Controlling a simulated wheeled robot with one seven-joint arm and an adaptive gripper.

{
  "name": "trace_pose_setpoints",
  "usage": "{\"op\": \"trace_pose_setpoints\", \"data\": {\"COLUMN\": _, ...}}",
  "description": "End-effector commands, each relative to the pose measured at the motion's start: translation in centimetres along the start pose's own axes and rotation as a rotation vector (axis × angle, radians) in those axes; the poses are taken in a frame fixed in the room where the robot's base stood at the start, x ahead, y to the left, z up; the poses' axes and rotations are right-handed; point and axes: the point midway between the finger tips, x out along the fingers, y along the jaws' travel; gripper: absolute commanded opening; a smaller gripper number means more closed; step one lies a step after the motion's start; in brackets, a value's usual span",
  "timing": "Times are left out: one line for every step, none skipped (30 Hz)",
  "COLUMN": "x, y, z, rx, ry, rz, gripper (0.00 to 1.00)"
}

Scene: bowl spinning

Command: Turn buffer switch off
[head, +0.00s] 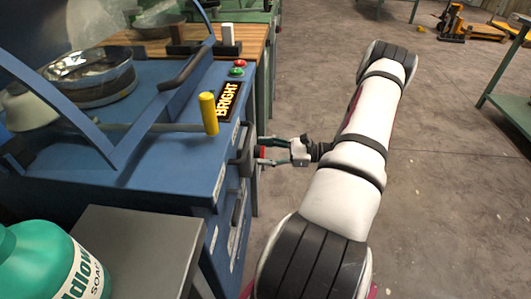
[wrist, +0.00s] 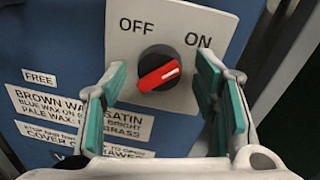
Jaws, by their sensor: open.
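The buffer switch (wrist: 157,71) is a red rotary knob on a round black base. It is set in a grey plate (wrist: 125,45) printed OFF at upper left and ON at upper right. The white mark on the knob points right, on the ON side. In the head view the red of the switch (head: 261,152) shows on the end face of the blue machine. My gripper (head: 265,153) is open in front of it. In the wrist view its green-padded fingers stand to the left and right of the knob, with visible gaps; contact is not seen.
The blue machine (head: 150,170) carries a yellow-handled lever (head: 208,113), a BRIGHT sign (head: 228,100), and red (head: 239,63) and green (head: 236,71) buttons. Drawer handles (head: 236,208) lie below the switch. A soap bottle (head: 45,262) stands at lower left.

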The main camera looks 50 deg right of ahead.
Motion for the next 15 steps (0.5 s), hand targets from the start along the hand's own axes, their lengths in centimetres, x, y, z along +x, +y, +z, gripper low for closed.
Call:
{"op": "trace_pose_setpoints", "data": {"x": 0.1, "y": 0.0, "z": 0.0, "rx": 0.0, "ry": 0.0, "rz": 0.0, "gripper": 0.55}}
{"op": "trace_pose_setpoints", "data": {"x": 0.11, "y": 0.0, "z": 0.01, "rx": 0.0, "ry": 0.0, "rz": 0.0, "gripper": 0.55}}
{"op": "trace_pose_setpoints", "data": {"x": 0.12, "y": 0.0, "z": 0.01, "rx": 0.0, "ry": 0.0, "rz": 0.0, "gripper": 0.55}}
{"op": "trace_pose_setpoints", "data": {"x": 0.12, "y": -0.01, "z": 0.01, "rx": 0.0, "ry": 0.0, "rz": 0.0, "gripper": 0.55}}
{"op": "trace_pose_setpoints", "data": {"x": 0.11, "y": -0.01, "z": 0.01, "rx": 0.0, "ry": 0.0, "rz": 0.0, "gripper": 0.55}}
{"op": "trace_pose_setpoints", "data": {"x": 0.11, "y": -0.01, "z": 0.01, "rx": 0.0, "ry": 0.0, "rz": 0.0, "gripper": 0.55}}
{"op": "trace_pose_setpoints", "data": {"x": 0.1, "y": -0.01, "z": 0.01, "rx": 0.0, "ry": 0.0, "rz": 0.0, "gripper": 0.55}}
{"op": "trace_pose_setpoints", "data": {"x": 0.1, "y": -0.01, "z": 0.02, "rx": 0.0, "ry": 0.0, "rz": 0.0, "gripper": 0.53}}
{"op": "trace_pose_setpoints", "data": {"x": 0.09, "y": -0.02, "z": 0.01, "rx": 0.0, "ry": 0.0, "rz": 0.0, "gripper": 0.44}}
{"op": "trace_pose_setpoints", "data": {"x": 0.09, "y": -0.02, "z": 0.01, "rx": 0.0, "ry": 0.0, "rz": 0.0, "gripper": 0.37}}
{"op": "trace_pose_setpoints", "data": {"x": 0.09, "y": -0.02, "z": 0.01, "rx": 0.0, "ry": 0.0, "rz": 0.0, "gripper": 0.3}}
{"op": "trace_pose_setpoints", "data": {"x": 0.09, "y": -0.02, "z": 0.01, "rx": 0.0, "ry": 0.0, "rz": 0.0, "gripper": 0.21}}
{"op": "trace_pose_setpoints", "data": {"x": 0.09, "y": -0.02, "z": 0.01, "rx": 0.0, "ry": 0.0, "rz": 0.0, "gripper": 0.14}}
{"op": "trace_pose_setpoints", "data": {"x": 0.09, "y": -0.02, "z": 0.01, "rx": 0.0, "ry": 0.0, "rz": 0.0, "gripper": 0.07}}
{"op": "trace_pose_setpoints", "data": {"x": 0.09, "y": -0.03, "z": 0.02, "rx": 0.0, "ry": 0.0, "rz": 0.0, "gripper": 0.07}}
